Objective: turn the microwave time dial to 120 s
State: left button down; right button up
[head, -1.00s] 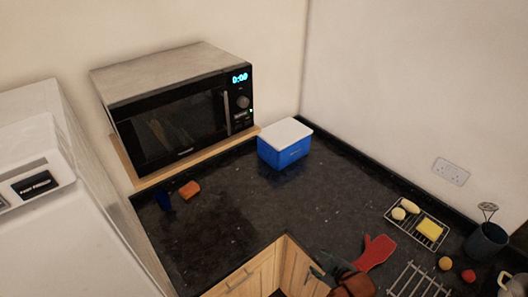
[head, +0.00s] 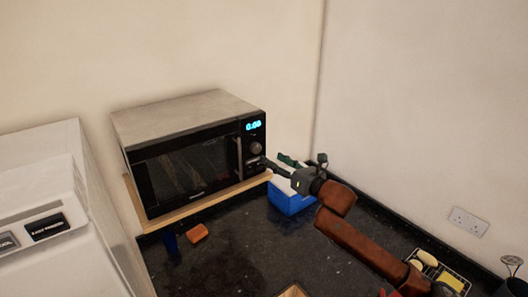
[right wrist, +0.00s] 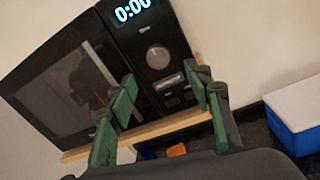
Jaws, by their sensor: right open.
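The microwave (head: 190,155) stands on a wooden board on the counter at the back left, its door shut. Its display (head: 253,126) reads 0:00, also clear in the right wrist view (right wrist: 132,9). The round grey time dial (head: 256,148) sits below the display; in the right wrist view the dial (right wrist: 158,56) is unobstructed. My right gripper (head: 268,166) is in front of the control panel, slightly below the dial. In the right wrist view its green-padded fingers (right wrist: 165,97) are open with nothing between them, apart from the dial. My left gripper is not in view.
A blue box with a white lid (head: 291,202) is partly hidden beneath my right arm. An orange block (head: 197,233) lies on the dark counter before the microwave. A white appliance (head: 60,220) stands at left. A rack (head: 452,279) with a sponge is at right.

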aim_at(258, 149)
jog(key=x, duration=0.2)
jog(key=p+x, duration=0.1)
jog(key=x, duration=0.1)
jog(key=p+x, duration=0.1)
jog(key=x, duration=0.1)
jog(key=shift+w+a+r, duration=0.2)
jog(key=shift+r, duration=0.1)
jog(key=shift+w+a+f, duration=0.1)
jog(key=shift+w+a, duration=0.3)
jog(key=shift+w, duration=0.15)
jog(key=shift+c, duration=0.2)
